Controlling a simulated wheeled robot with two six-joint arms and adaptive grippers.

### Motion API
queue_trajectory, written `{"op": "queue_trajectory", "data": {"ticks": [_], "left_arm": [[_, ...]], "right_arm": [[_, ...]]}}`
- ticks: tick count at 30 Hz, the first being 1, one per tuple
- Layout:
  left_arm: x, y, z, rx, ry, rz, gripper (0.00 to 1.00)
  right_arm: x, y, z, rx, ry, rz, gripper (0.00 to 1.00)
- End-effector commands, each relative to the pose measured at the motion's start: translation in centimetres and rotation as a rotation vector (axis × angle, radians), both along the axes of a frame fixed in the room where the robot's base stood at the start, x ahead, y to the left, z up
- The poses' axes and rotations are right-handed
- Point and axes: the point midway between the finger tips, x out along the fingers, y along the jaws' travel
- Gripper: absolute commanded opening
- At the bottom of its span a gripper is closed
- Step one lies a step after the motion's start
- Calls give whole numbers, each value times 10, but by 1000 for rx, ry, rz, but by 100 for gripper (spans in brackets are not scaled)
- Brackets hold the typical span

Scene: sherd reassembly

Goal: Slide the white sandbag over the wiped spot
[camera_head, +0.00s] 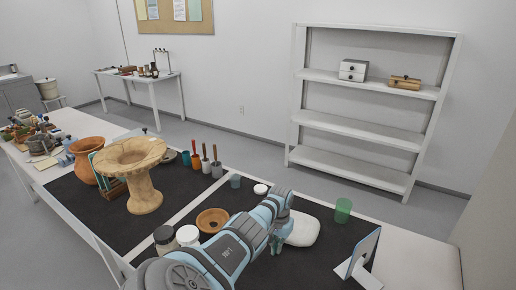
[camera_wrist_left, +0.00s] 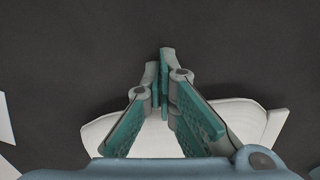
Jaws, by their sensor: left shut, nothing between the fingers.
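The white sandbag (camera_head: 305,231) lies on the dark mat, partly hidden behind my left arm. My left gripper (camera_head: 276,245) is low at the sandbag's near left side, shut and empty. In the left wrist view, the shut fingers (camera_wrist_left: 163,82) point past the sandbag (camera_wrist_left: 240,117), which shows on both sides of them; their tips lie over bare mat. I cannot tell whether the fingers touch the sandbag. No wiped spot can be made out. My right gripper is not in view.
A green cup (camera_head: 343,210) stands right of the sandbag, and a tilted panel on a white stand (camera_head: 362,262) at the right edge. A wooden bowl (camera_head: 212,220) and lidded jars (camera_head: 188,236) stand left of my arm. A large tan vessel (camera_head: 143,190) stands farther left.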

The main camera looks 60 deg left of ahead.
Motion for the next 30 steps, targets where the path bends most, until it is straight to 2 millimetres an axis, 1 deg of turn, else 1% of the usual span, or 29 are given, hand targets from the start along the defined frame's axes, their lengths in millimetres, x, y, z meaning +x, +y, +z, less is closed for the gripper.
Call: {"op": "queue_trajectory", "data": {"ticks": [1, 5, 6, 9, 12, 15, 18, 30], "left_arm": [[-2, -5, 10, -1, 2, -4, 0], [-8, -20, 12, -2, 1, -18, 0], [-6, -18, 25, 1, -4, -19, 0], [-7, -17, 53, 2, -4, -17, 0], [-10, -15, 78, 2, -2, -12, 0], [-11, -14, 95, 1, -3, -9, 0], [-12, -14, 102, 0, -1, -8, 0], [-9, -16, 102, -1, 0, -11, 0]], "right_arm": [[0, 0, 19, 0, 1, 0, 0], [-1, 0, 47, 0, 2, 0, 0], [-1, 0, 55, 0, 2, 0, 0], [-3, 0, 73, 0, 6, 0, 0], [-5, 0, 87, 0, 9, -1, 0], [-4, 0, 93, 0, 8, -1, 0], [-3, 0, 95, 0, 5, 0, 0], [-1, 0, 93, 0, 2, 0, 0]]}}
